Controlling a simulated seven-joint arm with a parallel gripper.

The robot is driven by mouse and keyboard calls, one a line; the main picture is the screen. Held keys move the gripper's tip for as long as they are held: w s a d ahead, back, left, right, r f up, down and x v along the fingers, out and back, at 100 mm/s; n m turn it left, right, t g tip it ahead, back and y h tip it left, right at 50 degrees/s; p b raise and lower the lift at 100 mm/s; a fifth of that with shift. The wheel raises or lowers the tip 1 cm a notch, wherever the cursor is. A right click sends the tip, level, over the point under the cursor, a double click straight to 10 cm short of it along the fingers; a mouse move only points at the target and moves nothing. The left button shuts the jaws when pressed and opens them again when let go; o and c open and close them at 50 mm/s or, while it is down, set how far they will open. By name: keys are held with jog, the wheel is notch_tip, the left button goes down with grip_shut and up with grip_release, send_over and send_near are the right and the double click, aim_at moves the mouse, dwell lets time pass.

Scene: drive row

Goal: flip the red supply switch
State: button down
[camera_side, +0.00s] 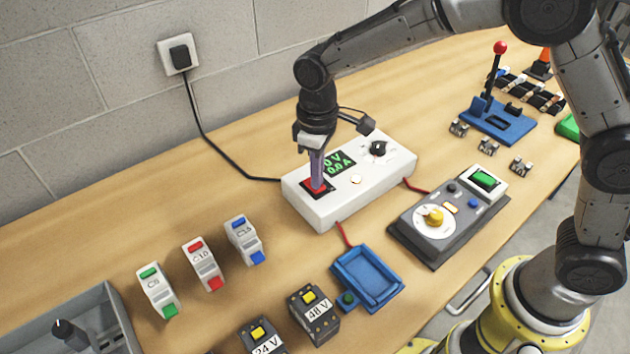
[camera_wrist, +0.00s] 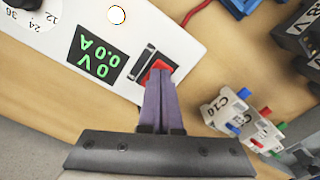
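The red supply switch (camera_side: 317,187) sits in a dark frame on top of the white power supply (camera_side: 350,200). In the wrist view the switch (camera_wrist: 158,66) shows just beyond my fingertips. The supply's display (camera_wrist: 96,54) reads 0 V and 0.0 A in green. My gripper (camera_side: 317,183) points down over the switch with its fingers together and nothing visible between them. In the wrist view my gripper (camera_wrist: 159,84) has its tips at the near edge of the red rocker and partly covers it. I cannot tell whether they touch it.
A black knob (camera_side: 378,149) and a pale round button (camera_side: 356,180) are on the supply's top. Several breakers (camera_side: 203,264) stand to the left front. A blue tray (camera_side: 367,278) and a grey control box (camera_side: 440,222) lie in front and to the right. A wall plug (camera_side: 180,54) feeds a black cable.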

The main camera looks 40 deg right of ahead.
jog(key=shift+f, duration=0.2)
jog(key=shift+r, duration=3.6)
jog(key=s+d+r+m+t, duration=0.3)
jog(key=s+d+r+t, duration=0.1)
jog(key=s+d+r, duration=0.75)
jog(key=s+d+f+m, duration=0.1)
jog(key=s+d+f, duration=0.1)
jog(key=s, duration=0.5)
jog(key=s+d+f+m+t, duration=0.1)
jog(key=s+d+f+m, duration=0.1)
jog(key=s, duration=0.4)
jog(key=shift+s+d+f+t, duration=0.3)
jog(key=shift+s+d+f, duration=0.1)
jog(key=shift+d, duration=0.45)
